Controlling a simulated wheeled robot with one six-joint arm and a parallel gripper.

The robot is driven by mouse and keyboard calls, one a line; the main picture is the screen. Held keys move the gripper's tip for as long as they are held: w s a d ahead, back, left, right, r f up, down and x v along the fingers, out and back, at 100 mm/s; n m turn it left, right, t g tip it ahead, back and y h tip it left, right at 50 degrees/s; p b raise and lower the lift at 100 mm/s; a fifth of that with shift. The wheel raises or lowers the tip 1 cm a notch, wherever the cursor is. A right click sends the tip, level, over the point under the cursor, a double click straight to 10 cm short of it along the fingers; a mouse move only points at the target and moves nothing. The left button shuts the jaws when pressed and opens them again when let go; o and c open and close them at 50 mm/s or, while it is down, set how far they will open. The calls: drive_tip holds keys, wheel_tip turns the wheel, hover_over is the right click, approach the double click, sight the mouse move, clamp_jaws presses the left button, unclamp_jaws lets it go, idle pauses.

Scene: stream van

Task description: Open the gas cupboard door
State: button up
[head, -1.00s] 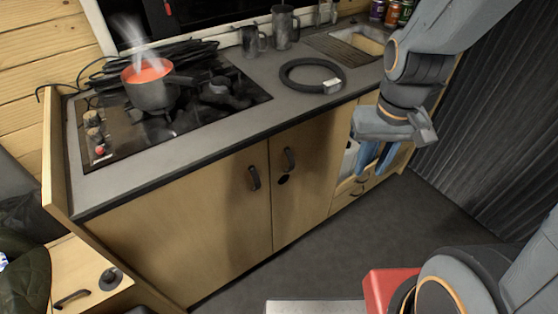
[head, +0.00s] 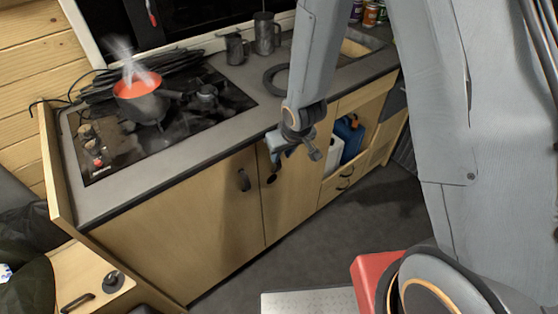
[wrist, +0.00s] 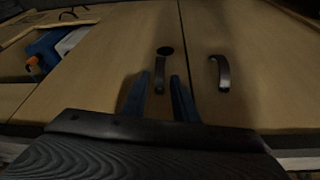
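Two closed light-wood cupboard doors sit under the counter; neither carries a label I can read. The left door's handle (wrist: 220,73) is right of the fingers.
A steaming pot (head: 148,105) stands on the hob (head: 190,127) above the doors. An open shelf with a blue container (head: 350,138) is to the right. The floor before the doors (head: 310,245) is clear.

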drive_tip(key=shift+p+x, duration=0.65)
drive_tip(key=shift+x, duration=2.7)
clamp_jaws()
drive_tip(key=shift+d, duration=0.1)
